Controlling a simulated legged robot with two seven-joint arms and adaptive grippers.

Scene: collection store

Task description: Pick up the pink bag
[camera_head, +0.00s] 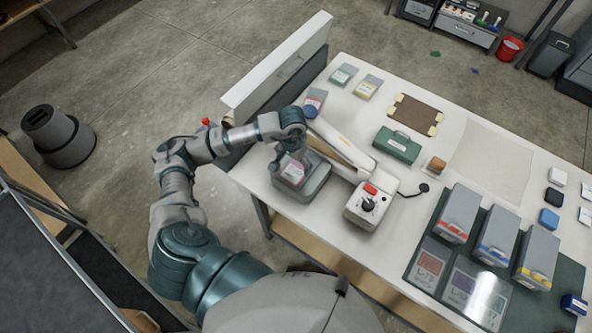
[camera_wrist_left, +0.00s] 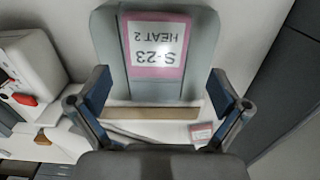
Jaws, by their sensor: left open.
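My left gripper (camera_head: 291,160) hangs over the left end of the white table, with open, empty fingers also seen in the left wrist view (camera_wrist_left: 163,92). Below it is a grey tray (camera_head: 316,184) with a pink-edged card reading "S-23 HEAT 2" (camera_wrist_left: 157,45), upside down in the wrist view. A small bag with a pink-red label (camera_head: 313,101) lies beyond the gripper near the table's far left edge. A small pink-labelled packet (camera_wrist_left: 201,132) shows low in the wrist view, apart from the fingers; it seems to be that bag. My right gripper is not in view.
A white sealer (camera_head: 360,208) with a red switch and long arm stands close right of the gripper. A green-labelled bag (camera_head: 343,75) and a yellow-labelled bag (camera_head: 367,88) lie farther back. A green box (camera_head: 397,146) and grey bins (camera_head: 456,212) stand to the right.

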